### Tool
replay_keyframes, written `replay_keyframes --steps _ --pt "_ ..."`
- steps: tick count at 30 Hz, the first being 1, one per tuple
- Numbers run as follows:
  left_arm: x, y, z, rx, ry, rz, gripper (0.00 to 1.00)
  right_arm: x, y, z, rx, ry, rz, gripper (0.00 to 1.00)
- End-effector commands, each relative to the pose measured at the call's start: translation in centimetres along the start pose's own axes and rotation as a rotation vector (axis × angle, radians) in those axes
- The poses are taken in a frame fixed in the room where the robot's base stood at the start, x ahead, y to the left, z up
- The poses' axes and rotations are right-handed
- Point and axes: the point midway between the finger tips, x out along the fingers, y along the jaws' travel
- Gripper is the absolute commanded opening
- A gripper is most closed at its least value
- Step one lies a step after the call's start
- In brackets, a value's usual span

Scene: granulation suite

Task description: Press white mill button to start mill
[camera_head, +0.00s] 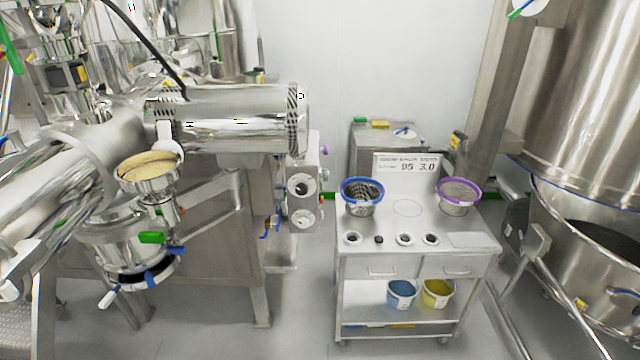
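A steel machine with a funnel of pale yellow powder (149,168) stands at the left; it looks like the mill, though no label is readable. A grey control box (304,188) is at the right side of the machine frame, with two round dark-and-light fittings on its front and small coloured parts on its side. I cannot single out a white button on it at this size. Neither of my grippers shows in the head view.
A steel trolley (410,268) stands right of centre with a blue-rimmed sieve (361,208), a purple-rimmed sieve (454,208) and a display sign (406,166). Blue (401,295) and yellow (437,294) buckets sit below. A large steel vessel (580,110) is at the right. Floor between is clear.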

Motion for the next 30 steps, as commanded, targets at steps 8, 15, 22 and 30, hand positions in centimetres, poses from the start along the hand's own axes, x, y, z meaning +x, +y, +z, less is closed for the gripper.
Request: replay_keyframes --steps 8,15,22,30 --pt "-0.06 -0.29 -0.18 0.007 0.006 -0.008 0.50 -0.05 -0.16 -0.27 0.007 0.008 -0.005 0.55" --pt "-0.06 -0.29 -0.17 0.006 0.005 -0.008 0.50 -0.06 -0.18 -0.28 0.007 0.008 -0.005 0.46" --pt "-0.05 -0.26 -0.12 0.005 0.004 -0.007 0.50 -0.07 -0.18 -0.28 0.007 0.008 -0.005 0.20" --pt "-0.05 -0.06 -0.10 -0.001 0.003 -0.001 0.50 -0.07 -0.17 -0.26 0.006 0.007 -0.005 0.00"
